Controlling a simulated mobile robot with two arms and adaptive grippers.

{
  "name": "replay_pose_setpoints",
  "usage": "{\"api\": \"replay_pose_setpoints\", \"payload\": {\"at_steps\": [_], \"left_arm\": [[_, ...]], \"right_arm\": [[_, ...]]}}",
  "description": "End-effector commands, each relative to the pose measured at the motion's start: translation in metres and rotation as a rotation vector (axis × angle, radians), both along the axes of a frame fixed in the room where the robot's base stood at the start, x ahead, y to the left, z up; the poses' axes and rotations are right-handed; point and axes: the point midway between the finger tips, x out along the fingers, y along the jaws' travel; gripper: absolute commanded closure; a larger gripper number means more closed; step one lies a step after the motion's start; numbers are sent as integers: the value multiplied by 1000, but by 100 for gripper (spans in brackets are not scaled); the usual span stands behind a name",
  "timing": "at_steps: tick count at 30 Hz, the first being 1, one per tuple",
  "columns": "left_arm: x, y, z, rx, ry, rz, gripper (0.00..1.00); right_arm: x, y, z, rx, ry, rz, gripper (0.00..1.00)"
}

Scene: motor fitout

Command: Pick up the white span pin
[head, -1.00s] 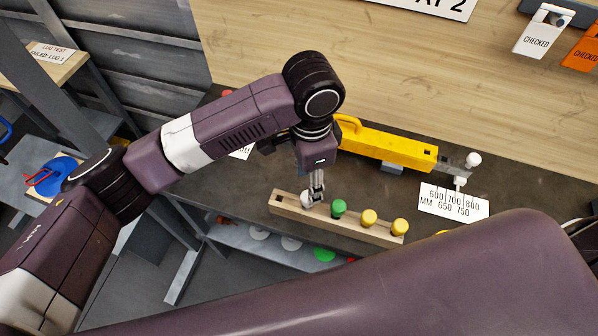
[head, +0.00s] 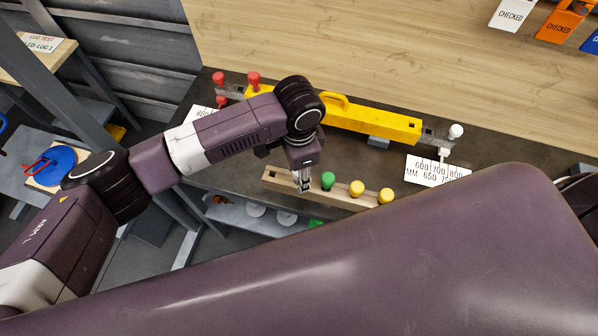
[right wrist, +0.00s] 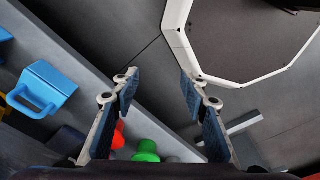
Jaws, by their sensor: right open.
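A wooden pin rack (head: 345,202) stands on the dark bench with a green pin (head: 328,180) and two yellow pins (head: 356,188) in it. My left gripper (head: 304,187) points down at the rack, left of the green pin. No white pin head shows clearly there; the fingers cover that spot, and I cannot tell whether they hold anything. White pins (head: 456,131) show at the right end of the yellow beam (head: 370,122). My right gripper (right wrist: 160,82) is open in the right wrist view, with nothing between its fingers.
Red pins (head: 253,78) show at the beam's left end. A white number card (head: 437,170) lies right of the rack. Checked tags (head: 512,14) hang at the back. The right wrist view shows a blue handled block (right wrist: 45,87) and a green object (right wrist: 147,151).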

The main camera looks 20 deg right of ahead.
Motion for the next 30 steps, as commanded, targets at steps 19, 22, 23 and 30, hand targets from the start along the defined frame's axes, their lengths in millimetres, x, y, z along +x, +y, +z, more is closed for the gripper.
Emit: {"api": "replay_pose_setpoints", "payload": {"at_steps": [19, 22, 23, 30], "left_arm": [[0, 0, 3, -1, 0, 0, 100], [0, -1, 9, -2, 0, 0, 100], [0, -1, 12, -3, 0, 1, 100], [1, -1, 51, -4, -3, -1, 100]], "right_arm": [[-21, -1, -2, -2, 29, 0, 59], [-17, -1, -4, -2, 24, 0, 59], [-17, -1, -5, -2, 23, 0, 59], [-17, -2, -16, -3, 23, 0, 59]]}}
